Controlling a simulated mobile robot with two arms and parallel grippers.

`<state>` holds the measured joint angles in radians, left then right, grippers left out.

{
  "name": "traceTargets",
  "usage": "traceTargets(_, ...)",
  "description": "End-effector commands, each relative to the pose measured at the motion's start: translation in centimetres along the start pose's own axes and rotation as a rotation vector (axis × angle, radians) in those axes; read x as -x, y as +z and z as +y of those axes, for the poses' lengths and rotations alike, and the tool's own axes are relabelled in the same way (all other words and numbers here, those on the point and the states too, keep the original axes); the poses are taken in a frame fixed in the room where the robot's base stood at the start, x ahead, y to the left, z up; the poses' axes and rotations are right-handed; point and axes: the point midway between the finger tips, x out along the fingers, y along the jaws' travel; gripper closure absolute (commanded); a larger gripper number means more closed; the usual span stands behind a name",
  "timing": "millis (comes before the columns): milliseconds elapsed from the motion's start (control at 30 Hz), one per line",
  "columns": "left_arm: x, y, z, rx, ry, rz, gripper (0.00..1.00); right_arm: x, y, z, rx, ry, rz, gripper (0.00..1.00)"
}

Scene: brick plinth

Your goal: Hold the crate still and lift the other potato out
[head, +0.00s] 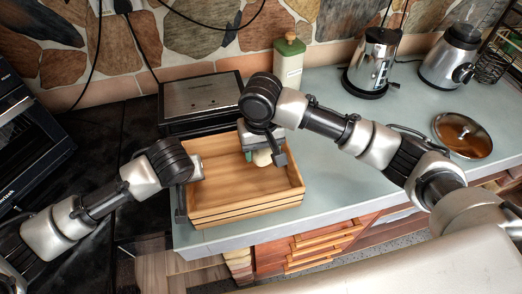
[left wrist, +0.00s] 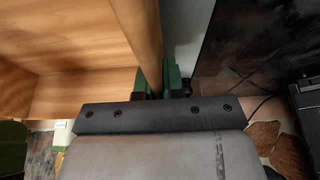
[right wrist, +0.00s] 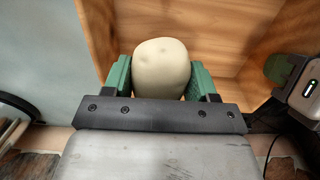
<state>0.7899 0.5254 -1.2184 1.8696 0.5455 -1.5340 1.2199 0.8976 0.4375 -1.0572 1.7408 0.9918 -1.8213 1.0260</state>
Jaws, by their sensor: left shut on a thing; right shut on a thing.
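The wooden crate (head: 250,209) stands on the counter near its front edge. My left gripper (left wrist: 156,84) is shut on the crate's wall, one green finger on each side of it; in the head view it is at the crate's left side. My right gripper (right wrist: 160,82) is shut on a pale potato (right wrist: 162,66), with a green finger on each side. In the head view the potato (head: 262,158) shows below that gripper, over the crate's inside. I cannot tell whether it touches the crate floor. No other potato shows in the crate.
A dark steel appliance (head: 202,102) stands behind the crate, with a green-topped container (head: 289,62) beside it. A kettle (head: 373,62), a blender (head: 455,55) and a round lid (head: 462,135) are to the right. The counter (head: 335,170) right of the crate is clear.

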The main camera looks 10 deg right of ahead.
Motion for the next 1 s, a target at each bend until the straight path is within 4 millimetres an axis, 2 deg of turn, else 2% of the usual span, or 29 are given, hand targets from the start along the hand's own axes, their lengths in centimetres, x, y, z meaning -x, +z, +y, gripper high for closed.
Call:
traceTargets(33,0.0,-0.1,0.0,0.001,0.0,0.002,0.9,0.0,0.0,0.0,0.0,0.0,0.001,0.67)
traceTargets(200,0.0,-0.1,0.0,0.001,0.0,0.001,0.64,0.0,0.0,0.0,0.0,-0.001,0.001,0.67)
traceTargets(233,0.0,-0.1,0.0,0.001,0.0,0.001,0.62,0.0,0.0,0.0,0.0,-0.001,0.001,0.67)
traceTargets(567,0.5,0.0,0.0,0.0,0.001,0.001,0.62,0.0,0.0,0.0,0.0,-0.001,0.001,0.67)
traceTargets(667,1.6,-0.1,0.1,0.0,0.003,0.001,0.62,0.0,0.0,0.0,0.0,-0.001,0.001,0.67)
traceTargets(1000,8.7,-0.1,0.1,-0.001,0.004,0.003,0.62,0.0,0.0,0.0,0.0,0.0,0.001,0.67)
